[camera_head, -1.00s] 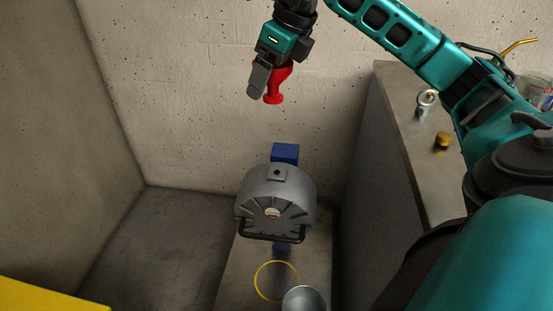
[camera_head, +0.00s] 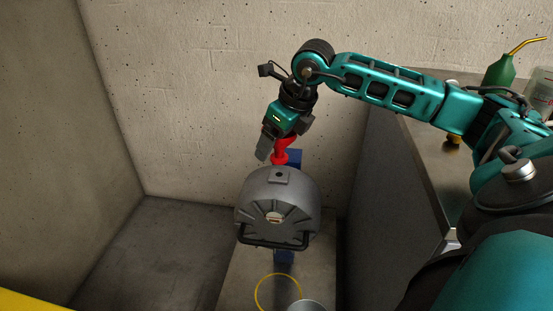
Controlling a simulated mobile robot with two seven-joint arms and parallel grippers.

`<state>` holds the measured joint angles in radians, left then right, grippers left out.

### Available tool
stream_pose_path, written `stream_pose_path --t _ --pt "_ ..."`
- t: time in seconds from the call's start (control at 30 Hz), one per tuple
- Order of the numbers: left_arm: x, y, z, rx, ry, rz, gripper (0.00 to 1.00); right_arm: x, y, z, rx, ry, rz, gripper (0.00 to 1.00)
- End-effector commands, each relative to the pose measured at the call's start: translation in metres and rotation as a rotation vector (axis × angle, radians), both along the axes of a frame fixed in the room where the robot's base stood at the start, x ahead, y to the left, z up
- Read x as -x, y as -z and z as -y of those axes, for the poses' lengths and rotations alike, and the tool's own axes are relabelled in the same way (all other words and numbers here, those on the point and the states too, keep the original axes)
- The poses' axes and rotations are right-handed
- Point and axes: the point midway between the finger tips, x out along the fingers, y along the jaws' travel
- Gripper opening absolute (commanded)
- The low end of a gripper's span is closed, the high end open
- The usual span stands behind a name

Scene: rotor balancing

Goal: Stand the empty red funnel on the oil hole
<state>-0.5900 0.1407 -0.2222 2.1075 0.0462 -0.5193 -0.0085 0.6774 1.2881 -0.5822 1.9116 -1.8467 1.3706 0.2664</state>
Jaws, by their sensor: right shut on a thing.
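The red funnel (camera_head: 280,154) is held in my right gripper (camera_head: 276,148), which is shut on it. The funnel's lower end is just above and behind the top of the grey rounded housing (camera_head: 277,207). The oil hole (camera_head: 279,175) is a small dark spot on a flat pad on top of the housing. I cannot tell whether the funnel touches the housing. Part of the funnel is hidden by the gripper fingers. My left gripper does not show.
A blue block (camera_head: 295,158) stands behind the housing. A yellow ring (camera_head: 278,293) marks the plinth in front, beside a metal bowl (camera_head: 306,306). On the right counter (camera_head: 431,153) stand a green oil can (camera_head: 499,72) and a clear jar (camera_head: 541,88). The floor at left is clear.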

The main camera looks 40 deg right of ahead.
Motion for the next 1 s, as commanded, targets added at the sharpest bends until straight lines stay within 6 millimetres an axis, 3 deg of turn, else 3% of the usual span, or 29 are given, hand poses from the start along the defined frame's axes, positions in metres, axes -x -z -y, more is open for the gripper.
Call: stream_pose_path --t 0.3,0.67,0.7,0.9,1.0 --pt "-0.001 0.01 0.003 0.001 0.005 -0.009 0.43 0.0 0.041 0.0 0.0 0.0 -0.002 0.44" --pt "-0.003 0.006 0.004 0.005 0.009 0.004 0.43 0.0 0.045 0.0 0.0 0.0 0.001 0.44" --pt "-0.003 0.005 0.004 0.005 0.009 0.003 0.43 0.0 0.045 0.0 0.0 0.0 0.0 0.83" --pt "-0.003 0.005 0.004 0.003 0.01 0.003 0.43 0.0 0.044 0.0 0.0 0.0 -0.001 1.0" --pt "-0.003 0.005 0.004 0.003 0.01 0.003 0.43 0.0 0.044 0.0 0.0 0.0 -0.001 1.0"
